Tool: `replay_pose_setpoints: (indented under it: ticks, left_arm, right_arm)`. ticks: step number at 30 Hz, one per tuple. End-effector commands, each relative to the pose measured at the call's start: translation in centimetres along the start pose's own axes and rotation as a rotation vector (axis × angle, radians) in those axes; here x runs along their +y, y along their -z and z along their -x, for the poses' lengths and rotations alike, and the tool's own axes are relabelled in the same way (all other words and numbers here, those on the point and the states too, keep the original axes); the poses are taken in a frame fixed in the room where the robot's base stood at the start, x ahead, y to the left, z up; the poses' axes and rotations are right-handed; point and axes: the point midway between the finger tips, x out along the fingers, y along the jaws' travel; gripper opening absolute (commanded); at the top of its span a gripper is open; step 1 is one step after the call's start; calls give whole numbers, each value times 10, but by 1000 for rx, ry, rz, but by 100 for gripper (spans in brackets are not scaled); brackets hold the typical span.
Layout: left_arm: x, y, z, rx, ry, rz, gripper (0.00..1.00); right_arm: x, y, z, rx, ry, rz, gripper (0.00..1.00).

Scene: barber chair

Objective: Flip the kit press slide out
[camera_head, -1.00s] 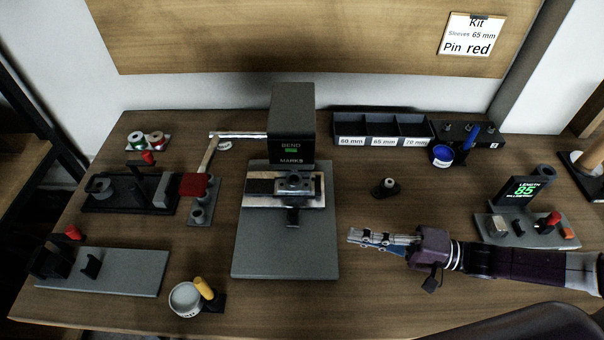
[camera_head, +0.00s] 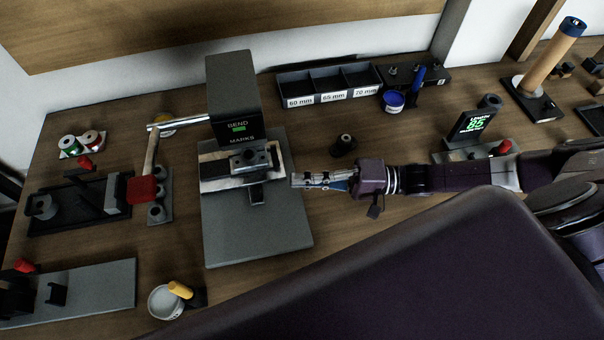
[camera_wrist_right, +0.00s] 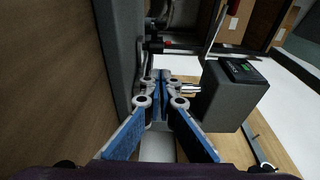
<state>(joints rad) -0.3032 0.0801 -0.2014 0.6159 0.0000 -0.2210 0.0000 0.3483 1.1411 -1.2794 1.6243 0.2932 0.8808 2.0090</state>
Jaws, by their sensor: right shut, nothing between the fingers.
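The kit press (camera_head: 232,100) is a dark upright block with a green "BEND MARKS" display, standing on a grey base plate (camera_head: 258,235). Its slide (camera_head: 215,182), a pale metal plate with a dark block on it, lies across the base in front of the block. My right gripper (camera_head: 294,180) is shut and empty, its tips pointing left close to the slide's right end. I cannot tell whether they touch. In the right wrist view the shut fingers (camera_wrist_right: 160,78) lie beside the grey base (camera_wrist_right: 117,65), with the press block (camera_wrist_right: 235,95) to the right. My left gripper is not in view.
A small black knob-like part (camera_head: 344,144) lies behind my right gripper. A labelled sleeve tray (camera_head: 330,83) is at the back. A pale cup (camera_head: 165,302) is at the front left.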

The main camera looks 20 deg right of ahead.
Motion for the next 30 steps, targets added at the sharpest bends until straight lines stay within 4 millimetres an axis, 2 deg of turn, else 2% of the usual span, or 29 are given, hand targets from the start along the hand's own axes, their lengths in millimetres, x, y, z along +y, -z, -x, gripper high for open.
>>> replay_pose_setpoints:
  ticks: [1, 6, 12, 26, 30]
  left_arm:
    - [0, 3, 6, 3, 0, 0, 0]
    - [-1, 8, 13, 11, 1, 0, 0]
    - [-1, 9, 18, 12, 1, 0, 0]
    - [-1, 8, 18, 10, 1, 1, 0]
    - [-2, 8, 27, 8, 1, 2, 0]
  right_arm:
    - [-4, 0, -12, -1, 4, 1, 0]
    - [-3, 0, -42, -1, 3, 1, 0]
    - [-2, 0, -65, 0, 1, 1, 0]
    - [0, 0, -69, 1, -1, 0, 0]
    - [-2, -15, -66, -1, -1, -4, 0]
